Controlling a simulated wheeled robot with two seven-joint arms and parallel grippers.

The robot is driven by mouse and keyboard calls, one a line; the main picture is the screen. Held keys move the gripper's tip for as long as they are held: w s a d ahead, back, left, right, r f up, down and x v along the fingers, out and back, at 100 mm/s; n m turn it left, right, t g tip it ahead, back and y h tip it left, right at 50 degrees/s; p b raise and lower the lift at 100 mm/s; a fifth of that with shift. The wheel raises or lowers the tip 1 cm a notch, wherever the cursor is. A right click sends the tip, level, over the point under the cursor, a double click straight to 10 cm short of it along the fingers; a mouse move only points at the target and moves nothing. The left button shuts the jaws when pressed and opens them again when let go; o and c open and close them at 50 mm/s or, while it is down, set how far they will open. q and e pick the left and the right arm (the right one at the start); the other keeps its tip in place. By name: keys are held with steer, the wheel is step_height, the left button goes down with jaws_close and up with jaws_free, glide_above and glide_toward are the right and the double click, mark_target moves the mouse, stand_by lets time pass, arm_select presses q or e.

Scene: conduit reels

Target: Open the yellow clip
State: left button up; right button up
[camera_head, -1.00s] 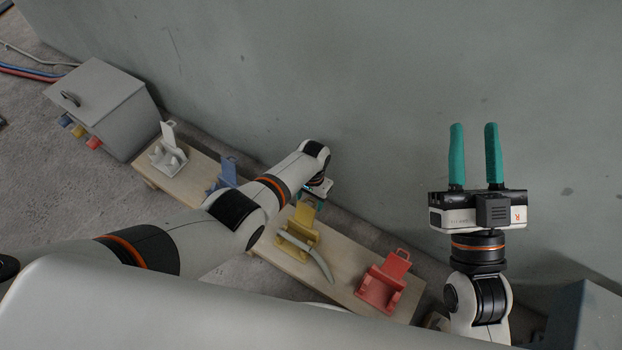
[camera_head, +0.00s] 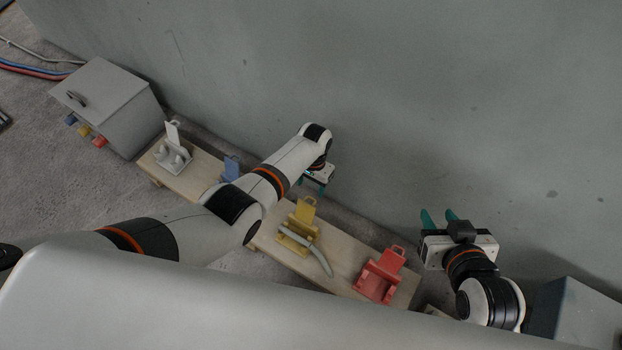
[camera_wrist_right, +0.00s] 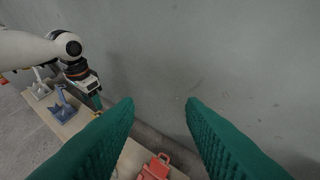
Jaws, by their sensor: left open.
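The yellow clip (camera_head: 292,239) is on the wooden board, with its flap (camera_head: 305,209) standing up and its cradle showing. A curved grey conduit piece (camera_head: 320,259) lies across the cradle and hangs out toward the lower right. My left gripper (camera_head: 318,187) is open, behind and above the flap, apart from it in the head view. It also shows in the right wrist view (camera_wrist_right: 95,100), close to a small bit of yellow. My right gripper (camera_head: 438,217) is open and empty, in front of the wall to the right; its teal fingers spread wide in its wrist view (camera_wrist_right: 160,105).
The wooden board (camera_head: 340,250) also carries a white clip (camera_head: 173,152), a blue clip (camera_head: 231,168) and a red clip (camera_head: 380,275), all with raised flaps. A grey box (camera_head: 115,105) stands at the left end. The grey wall (camera_head: 400,100) rises close behind.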

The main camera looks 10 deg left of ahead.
arm_select(q)
steer(key=shift+r, duration=0.35)
arm_select(e)
steer(key=shift+s+d+f+g, duration=0.3)
steer(key=shift+s+f+g, duration=0.4)
steer(key=shift+s+g, duration=0.1)
